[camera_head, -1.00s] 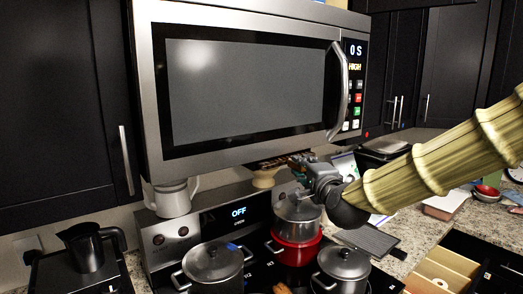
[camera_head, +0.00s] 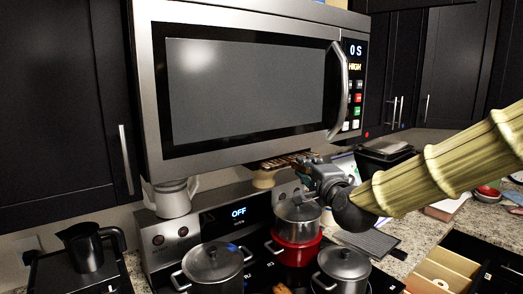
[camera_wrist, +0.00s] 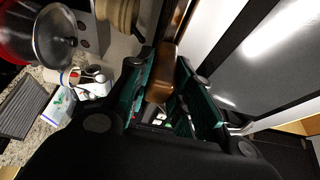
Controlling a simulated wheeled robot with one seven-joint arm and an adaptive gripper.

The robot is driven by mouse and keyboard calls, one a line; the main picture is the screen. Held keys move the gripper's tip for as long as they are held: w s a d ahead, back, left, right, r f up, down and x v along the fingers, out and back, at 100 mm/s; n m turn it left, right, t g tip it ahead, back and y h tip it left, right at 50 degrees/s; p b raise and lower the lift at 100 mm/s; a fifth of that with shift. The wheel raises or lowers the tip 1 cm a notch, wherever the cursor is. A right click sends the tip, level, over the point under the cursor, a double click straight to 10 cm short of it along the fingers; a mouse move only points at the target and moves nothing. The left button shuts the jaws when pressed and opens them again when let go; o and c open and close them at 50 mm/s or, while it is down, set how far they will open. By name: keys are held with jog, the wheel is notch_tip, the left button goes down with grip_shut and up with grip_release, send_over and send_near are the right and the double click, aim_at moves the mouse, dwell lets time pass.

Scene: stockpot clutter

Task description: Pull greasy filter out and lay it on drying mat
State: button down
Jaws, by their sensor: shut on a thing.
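The greasy filter (camera_head: 288,159) is a thin brown, slatted piece at the lower edge of the microwave. Its far part is hidden under the microwave. My gripper (camera_head: 306,163) is at its near right end, above the red pot. In the wrist view, the teal-lined fingers of my gripper (camera_wrist: 166,88) are closed around a brown piece of the filter (camera_wrist: 166,72). A grey ribbed mat, which looks like the drying mat (camera_head: 372,242), lies flat on the counter right of the stove. The mat also shows at the left of the wrist view (camera_wrist: 22,108), with nothing on it.
The microwave (camera_head: 245,90) hangs just above my gripper. Below stand a red pot with a lid (camera_head: 294,250) and lidded steel pots, left (camera_head: 213,265) and right (camera_head: 343,268). A beige vessel (camera_head: 265,179) stands behind. An open drawer (camera_head: 440,268) is at the lower right.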

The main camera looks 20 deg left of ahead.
jog(key=s+d+b, duration=0.2)
jog(key=s+d, duration=0.4)
jog(key=d, duration=0.4)
jog(key=shift+s, duration=0.3)
dwell(6.7)
